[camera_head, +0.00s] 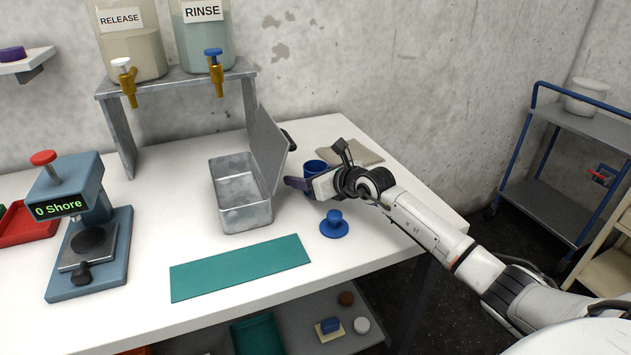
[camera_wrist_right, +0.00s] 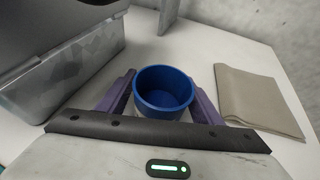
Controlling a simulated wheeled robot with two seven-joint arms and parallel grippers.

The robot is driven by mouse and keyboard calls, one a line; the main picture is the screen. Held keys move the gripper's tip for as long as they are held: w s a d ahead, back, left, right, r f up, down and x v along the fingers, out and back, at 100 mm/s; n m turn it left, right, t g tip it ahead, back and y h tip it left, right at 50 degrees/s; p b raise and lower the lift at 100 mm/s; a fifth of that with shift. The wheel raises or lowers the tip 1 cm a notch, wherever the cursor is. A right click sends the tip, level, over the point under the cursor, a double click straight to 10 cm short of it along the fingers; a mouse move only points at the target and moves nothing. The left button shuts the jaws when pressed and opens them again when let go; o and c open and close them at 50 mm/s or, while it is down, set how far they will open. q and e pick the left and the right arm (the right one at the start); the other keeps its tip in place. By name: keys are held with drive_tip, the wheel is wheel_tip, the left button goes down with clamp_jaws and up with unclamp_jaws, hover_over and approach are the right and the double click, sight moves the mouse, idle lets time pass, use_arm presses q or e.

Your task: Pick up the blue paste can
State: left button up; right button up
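The blue paste can (camera_head: 314,167) is an open-topped blue cup standing upright on the white table, right of the metal box. In the right wrist view the can (camera_wrist_right: 164,91) sits between the two purple fingers. My right gripper (camera_head: 307,181) reaches in low from the right, one finger in front of the can. The fingers are spread on either side of the can; whether they touch it is hard to tell. The can's lower part is hidden by the gripper. My left gripper is not in view.
An open metal box (camera_head: 241,207) with a raised lid stands left of the can. A blue knobbed lid (camera_head: 334,226) lies in front of the gripper. A folded beige cloth (camera_wrist_right: 255,99) lies beside the can. A teal mat (camera_head: 240,267) lies in front.

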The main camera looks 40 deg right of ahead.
drive_tip(key=c, duration=1)
drive_tip(key=shift+o, duration=0.2)
drive_tip(key=shift+d+r, duration=0.1)
drive_tip(key=shift+r, duration=0.1)
